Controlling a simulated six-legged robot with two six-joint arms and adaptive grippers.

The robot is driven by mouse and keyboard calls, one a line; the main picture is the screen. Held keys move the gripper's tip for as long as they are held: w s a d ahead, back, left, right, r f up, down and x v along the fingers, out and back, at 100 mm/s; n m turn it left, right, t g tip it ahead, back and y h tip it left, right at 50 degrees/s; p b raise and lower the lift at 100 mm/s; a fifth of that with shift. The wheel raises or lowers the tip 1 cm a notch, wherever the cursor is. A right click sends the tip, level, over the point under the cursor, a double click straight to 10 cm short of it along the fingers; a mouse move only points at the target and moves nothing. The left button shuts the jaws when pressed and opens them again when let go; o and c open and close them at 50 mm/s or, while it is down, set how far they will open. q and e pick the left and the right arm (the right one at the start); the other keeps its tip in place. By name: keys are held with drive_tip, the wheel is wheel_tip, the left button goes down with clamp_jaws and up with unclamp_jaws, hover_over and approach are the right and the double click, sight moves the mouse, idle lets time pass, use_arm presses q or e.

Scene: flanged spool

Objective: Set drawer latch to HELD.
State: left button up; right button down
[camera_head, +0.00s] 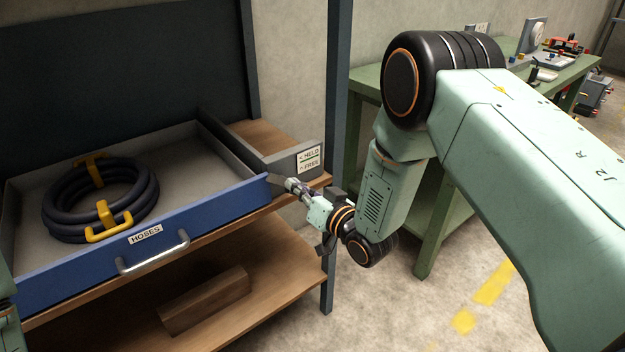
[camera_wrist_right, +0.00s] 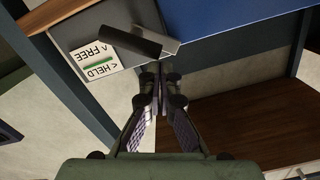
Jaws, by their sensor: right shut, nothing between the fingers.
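The blue-fronted drawer (camera_head: 200,232), labelled HOSES, stands pulled out. To its right is a grey housing with a white HELD / FREE label (camera_head: 310,158); the label shows upside down in the right wrist view (camera_wrist_right: 93,62). There a dark latch bar (camera_wrist_right: 130,41) with a grey end piece lies beside the label at the drawer's corner. I cannot tell which word the latch is set to. My right gripper (camera_head: 288,184) is shut and empty, its tips close to the latch; in the wrist view (camera_wrist_right: 158,72) contact is unclear. My left gripper is out of view.
A coiled dark hose (camera_head: 140,190) with yellow straps lies in the drawer. A wooden block (camera_head: 205,300) lies on the lower shelf. A dark blue rack post (camera_head: 338,90) stands just behind my right wrist. A green workbench (camera_head: 440,215) stands behind my right arm.

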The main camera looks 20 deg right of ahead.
drive_tip(key=n, duration=0.1)
drive_tip(key=a+f+n, duration=0.1)
drive_tip(key=n, duration=0.3)
drive_tip(key=shift+s+a+f, duration=0.3)
drive_tip(key=shift+a+f, duration=0.05)
idle(0.7)
